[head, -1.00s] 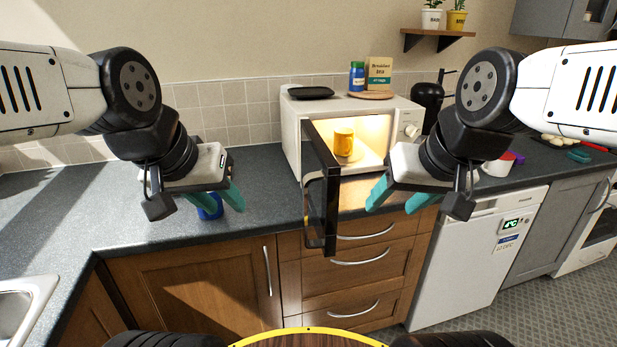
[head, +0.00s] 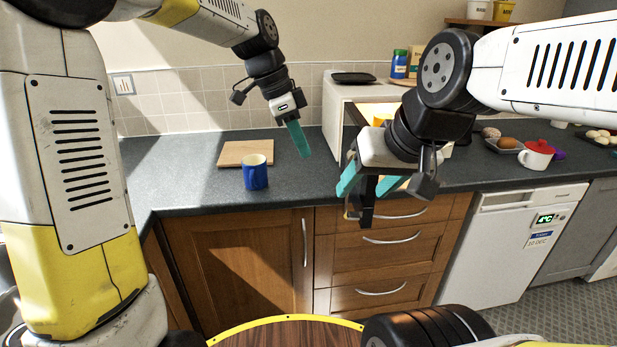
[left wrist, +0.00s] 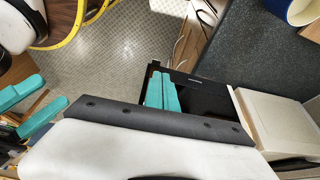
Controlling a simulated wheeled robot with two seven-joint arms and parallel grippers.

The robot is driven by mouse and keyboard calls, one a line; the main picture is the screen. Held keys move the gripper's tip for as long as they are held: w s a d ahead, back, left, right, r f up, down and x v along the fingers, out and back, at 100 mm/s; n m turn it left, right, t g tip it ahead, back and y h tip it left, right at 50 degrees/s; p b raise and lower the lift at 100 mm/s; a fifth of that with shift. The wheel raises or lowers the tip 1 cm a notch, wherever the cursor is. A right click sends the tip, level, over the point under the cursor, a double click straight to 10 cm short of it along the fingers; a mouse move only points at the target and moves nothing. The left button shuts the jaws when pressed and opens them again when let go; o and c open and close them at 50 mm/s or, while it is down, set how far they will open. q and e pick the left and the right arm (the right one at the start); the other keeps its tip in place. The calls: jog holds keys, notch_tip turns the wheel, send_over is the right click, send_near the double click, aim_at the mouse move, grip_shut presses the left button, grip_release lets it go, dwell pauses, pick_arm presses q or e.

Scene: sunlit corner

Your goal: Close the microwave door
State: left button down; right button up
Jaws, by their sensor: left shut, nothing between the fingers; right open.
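The white microwave (head: 337,112) stands on the counter, mostly hidden behind my right arm in the head view; its inside is lit. Its dark door (head: 366,212) stands open toward me, with only parts showing around my right gripper. The door also shows as a black panel in the left wrist view (left wrist: 208,98). My left gripper (head: 305,155) is shut and empty, left of the microwave above the counter. In the left wrist view its fingers (left wrist: 162,90) overlap the door's panel; I cannot tell whether they touch. My right gripper (head: 368,188) is open in front of the door.
A blue mug (head: 255,174) and a wooden board (head: 232,153) are on the counter to the left. The counter's front edge runs above wooden drawers. Counter between mug and microwave is clear.

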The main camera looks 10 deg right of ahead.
aim_at(348, 158)
pick_arm(q)
jog(key=d+f, duration=0.8)
jog(key=f, duration=0.1)
jog(key=shift+f, duration=0.35)
jog(key=shift+d, duration=0.15)
